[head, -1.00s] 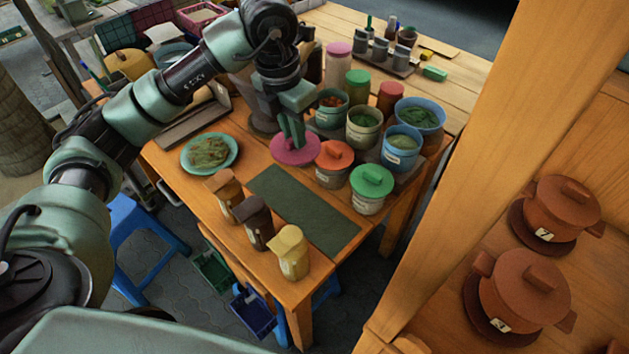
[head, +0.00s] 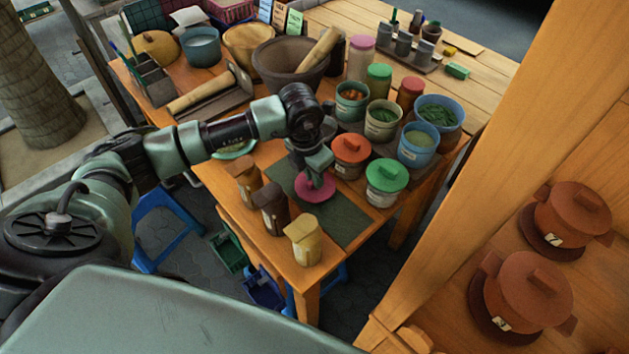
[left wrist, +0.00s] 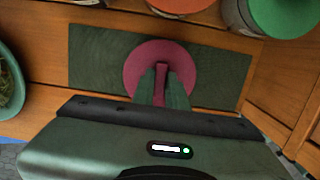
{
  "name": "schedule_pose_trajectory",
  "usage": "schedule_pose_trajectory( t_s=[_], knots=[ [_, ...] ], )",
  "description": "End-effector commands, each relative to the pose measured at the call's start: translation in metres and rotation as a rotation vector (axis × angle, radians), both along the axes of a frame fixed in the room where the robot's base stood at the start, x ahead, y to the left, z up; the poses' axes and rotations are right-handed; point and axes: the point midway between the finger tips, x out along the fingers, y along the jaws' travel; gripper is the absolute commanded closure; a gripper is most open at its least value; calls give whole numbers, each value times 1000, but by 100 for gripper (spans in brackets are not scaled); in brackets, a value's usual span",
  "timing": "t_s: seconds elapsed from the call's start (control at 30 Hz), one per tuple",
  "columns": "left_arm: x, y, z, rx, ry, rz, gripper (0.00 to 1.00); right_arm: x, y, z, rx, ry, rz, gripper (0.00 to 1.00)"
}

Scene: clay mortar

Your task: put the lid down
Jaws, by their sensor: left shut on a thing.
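The pink lid (head: 316,190) is over the dark green mat (head: 347,222) on the wooden table. My left gripper (head: 314,172) is shut on the lid's handle from above. In the left wrist view the round pink lid (left wrist: 133,72) lies over the middle of the mat (left wrist: 95,55), with both fingers (left wrist: 163,80) on its raised handle. I cannot tell whether the lid touches the mat or hangs just above it. My right gripper is not in view.
An orange-lidded jar (head: 350,152) and a green-lidded jar (head: 386,180) stand right of the mat. A mortar (head: 285,65) and open pots stand behind. The mat's front right part is bare.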

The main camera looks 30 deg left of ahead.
Motion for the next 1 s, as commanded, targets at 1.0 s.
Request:
schedule_pose_trajectory(
  t_s=[1.0],
  knots=[
    [0,0,-29,-1,1,0,65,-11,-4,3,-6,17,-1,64]
  ],
)
